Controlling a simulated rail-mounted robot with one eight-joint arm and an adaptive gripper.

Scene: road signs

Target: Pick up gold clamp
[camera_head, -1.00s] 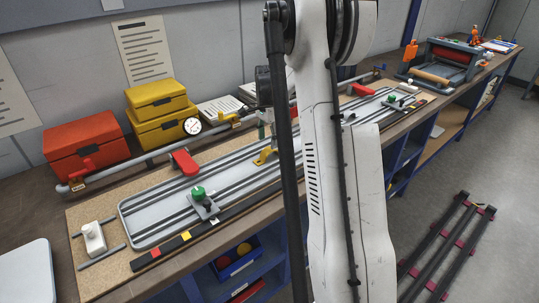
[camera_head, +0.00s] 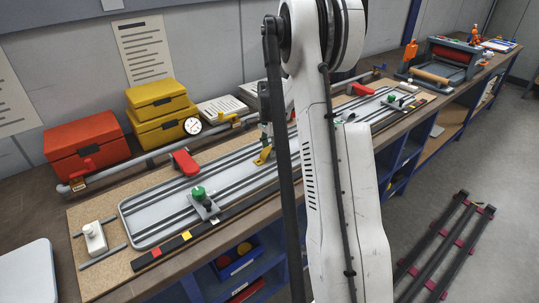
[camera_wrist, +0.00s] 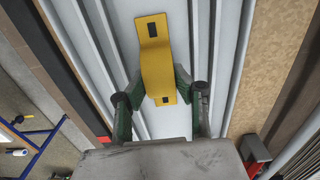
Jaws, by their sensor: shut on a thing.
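The gold clamp (camera_wrist: 157,62) is a bent yellow-gold strip with dark slots, seen large in the wrist view. In the head view the gold clamp (camera_head: 263,155) shows small over the grey grooved tray, just left of my arm. My gripper (camera_wrist: 158,90) has its green-and-black fingers on both sides of the clamp and is shut on it. My gripper (camera_head: 267,136) is partly hidden behind my arm in the head view. Whether the clamp is clear of the tray is hard to tell.
The grooved tray (camera_head: 150,213) lies on the bench with a green-knobbed block (camera_head: 202,200) and a red-handled clamp (camera_head: 185,162). A white block (camera_head: 94,238) sits front left.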

